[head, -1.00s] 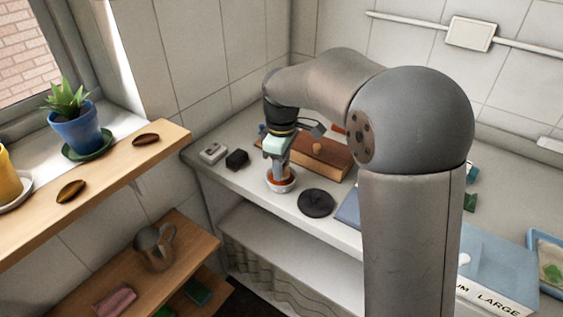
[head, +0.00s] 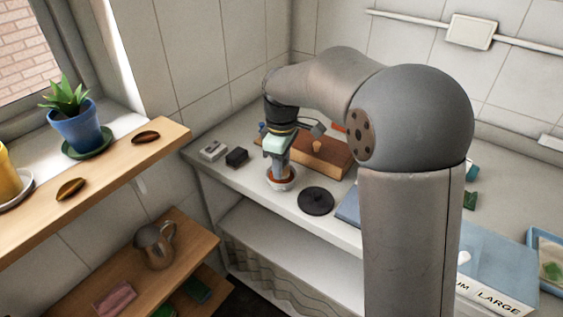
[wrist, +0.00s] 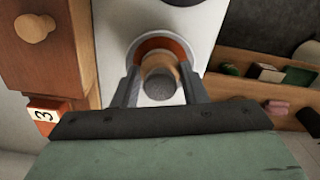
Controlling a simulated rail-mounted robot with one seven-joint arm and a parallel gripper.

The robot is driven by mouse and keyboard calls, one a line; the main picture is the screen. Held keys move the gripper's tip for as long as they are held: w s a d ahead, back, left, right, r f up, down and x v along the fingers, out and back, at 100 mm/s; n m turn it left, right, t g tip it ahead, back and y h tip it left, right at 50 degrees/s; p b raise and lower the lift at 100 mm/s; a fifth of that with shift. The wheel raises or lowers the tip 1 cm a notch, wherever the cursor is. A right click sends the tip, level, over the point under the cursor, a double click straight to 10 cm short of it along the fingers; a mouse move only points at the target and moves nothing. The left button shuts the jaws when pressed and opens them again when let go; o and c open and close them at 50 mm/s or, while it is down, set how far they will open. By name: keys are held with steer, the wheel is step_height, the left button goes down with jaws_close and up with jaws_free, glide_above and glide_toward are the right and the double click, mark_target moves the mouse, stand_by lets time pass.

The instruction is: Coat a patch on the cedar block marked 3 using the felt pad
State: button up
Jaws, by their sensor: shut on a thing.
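My gripper (head: 279,170) points down over a small white pot (head: 281,186) with an orange-brown inside on the counter. In the wrist view, my gripper (wrist: 160,92) is shut on a pale wooden piece with a round grey end (wrist: 160,88), likely the felt pad. Its lower end is hidden, so I cannot tell whether it touches the pot's contents.
A black disc (head: 316,201) lies right of the pot. A small black block (head: 237,157) and a grey-white item (head: 213,149) lie left. A blue box (head: 490,270) stands at the right. A wooden shelf (head: 110,178) juts out at the left.

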steer(key=shift+f, duration=0.4)
stand_by(1.1)
steer(key=shift+r, duration=0.15)
steer(key=shift+r+p, duration=2.75)
steer(key=shift+r, duration=0.65)
